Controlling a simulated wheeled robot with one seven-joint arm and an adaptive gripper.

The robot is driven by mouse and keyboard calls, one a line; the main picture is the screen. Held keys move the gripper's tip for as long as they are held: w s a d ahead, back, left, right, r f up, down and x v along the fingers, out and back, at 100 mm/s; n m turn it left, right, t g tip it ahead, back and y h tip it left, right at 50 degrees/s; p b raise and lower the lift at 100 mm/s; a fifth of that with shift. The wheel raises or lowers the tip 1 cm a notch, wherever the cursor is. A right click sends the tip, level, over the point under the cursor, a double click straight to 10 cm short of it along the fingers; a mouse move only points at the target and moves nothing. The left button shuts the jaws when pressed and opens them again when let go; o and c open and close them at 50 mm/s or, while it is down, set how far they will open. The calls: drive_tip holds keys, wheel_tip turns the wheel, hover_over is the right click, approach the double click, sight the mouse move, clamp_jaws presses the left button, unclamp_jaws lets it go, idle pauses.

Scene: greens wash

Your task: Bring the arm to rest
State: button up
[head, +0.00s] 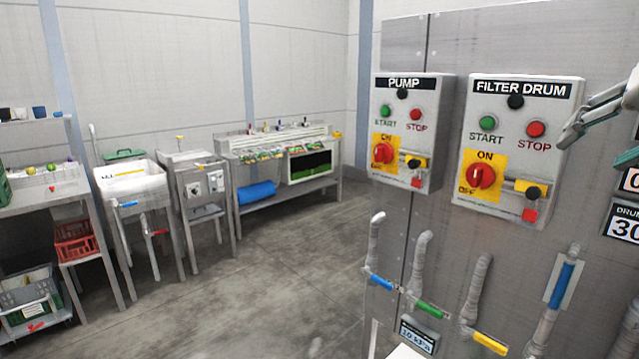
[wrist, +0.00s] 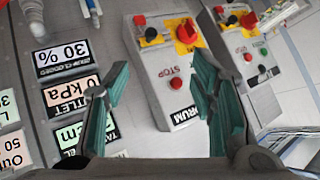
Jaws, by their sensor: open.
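My gripper (head: 578,127) shows at the right edge of the head view, in front of the grey panel and to the right of the filter drum box (head: 514,147). In the wrist view my gripper (wrist: 160,85) has its two green fingers spread apart with nothing between them. The filter drum box (wrist: 160,75) lies beyond the fingers there, with its red stop button (wrist: 176,83) between them in the picture. The fingers appear apart from the box. Most of my arm is outside the head view.
The pump box (head: 408,130) hangs left of the filter drum box. Below run pipes with blue, green and yellow handles (head: 431,309). Display plates (wrist: 62,57) are on the panel beside the gripper. Sinks and benches (head: 135,190) line the far wall. Open floor (head: 270,270) lies between.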

drive_tip(key=s+a+f+n+g, duration=0.2)
drive_tip(key=s+a+f, duration=0.2)
drive_tip(key=f, duration=0.3)
drive_tip(key=s+a+f+n+g+y, duration=0.1)
drive_tip(key=s+a+f+n+g, duration=0.1)
drive_tip(key=s+a+f, duration=0.3)
drive_tip(key=s+a+f+n+g+y, duration=0.1)
drive_tip(key=s+a+f+n, duration=0.3)
drive_tip(key=a+f, duration=0.3)
wheel_tip(320, 180, down, 3)
drive_tip(key=shift+s+a+r+g, duration=0.15)
drive_tip(key=shift+s+a+g, duration=0.1)
drive_tip(key=shift+a+g, duration=0.15)
